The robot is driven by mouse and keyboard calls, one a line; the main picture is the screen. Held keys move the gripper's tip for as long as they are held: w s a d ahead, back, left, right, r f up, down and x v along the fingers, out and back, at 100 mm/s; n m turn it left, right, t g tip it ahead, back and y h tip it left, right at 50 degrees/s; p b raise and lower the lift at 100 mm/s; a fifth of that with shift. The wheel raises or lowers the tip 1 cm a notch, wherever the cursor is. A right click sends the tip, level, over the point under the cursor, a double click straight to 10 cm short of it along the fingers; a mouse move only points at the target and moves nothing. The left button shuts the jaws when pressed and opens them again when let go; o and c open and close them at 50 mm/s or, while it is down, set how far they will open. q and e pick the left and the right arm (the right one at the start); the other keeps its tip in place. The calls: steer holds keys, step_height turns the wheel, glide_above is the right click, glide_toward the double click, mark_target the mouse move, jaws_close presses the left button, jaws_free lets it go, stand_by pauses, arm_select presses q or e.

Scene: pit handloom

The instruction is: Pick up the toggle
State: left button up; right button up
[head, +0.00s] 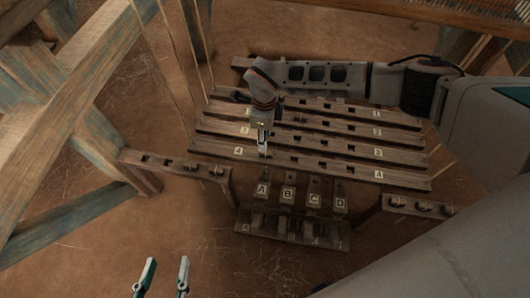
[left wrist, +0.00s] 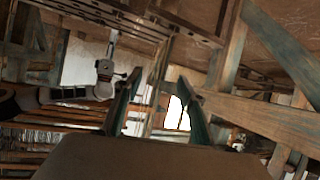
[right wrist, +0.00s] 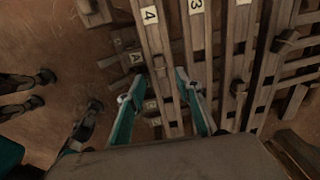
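Small dark toggle-like pieces sit in the left side rail (head: 205,170) and the right side rail (head: 420,206); I cannot tell which one is the task's toggle. My right gripper (head: 263,142) points down over the slat marked 4 (head: 330,166), near its left end. In the right wrist view the gripper's (right wrist: 160,78) teal fingers are apart on either side of that slat (right wrist: 152,38). A small block (right wrist: 160,64) shows on the slat between the tips; no grip on it is visible. My left gripper (head: 165,277) is open and empty, low in front, away from the slats.
Slats marked 1 to 4 lie in parallel behind pedals (head: 288,196) lettered A to D. Thin cords run down at the left beside heavy timber beams (head: 75,65). The floor (head: 130,225) at front left is clear. A loom frame part (head: 430,12) crosses the top right.

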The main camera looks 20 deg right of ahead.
mark_target(267, 153)
steer(key=shift+s+d+f, duration=0.1)
steer(key=shift+d+f, duration=0.05)
steer(key=shift+f, duration=0.45)
steer(key=f+b, duration=0.1)
steer(key=f, duration=0.1)
steer(key=f+b, duration=0.1)
steer(key=f, duration=0.1)
steer(key=f+b, duration=0.1)
steer(key=f, duration=0.1)
steer(key=shift+s+d+f, duration=0.1)
steer(key=shift+s+f, duration=0.1)
steer(key=shift+s, duration=0.2)
steer(key=shift+w+f, duration=0.1)
steer(key=shift+f, duration=0.1)
steer(key=shift+w+r, duration=0.2)
arm_select(q)
steer(key=d+n, duration=0.1)
steer(key=s+d+n, duration=0.1)
steer(key=d, duration=0.1)
steer(key=d+n+h, duration=0.1)
steer(key=shift+s+d+f, duration=0.15)
steer(key=shift+s+f, duration=0.05)
steer(key=shift+f, duration=0.2)
arm_select(e)
jaws_close()
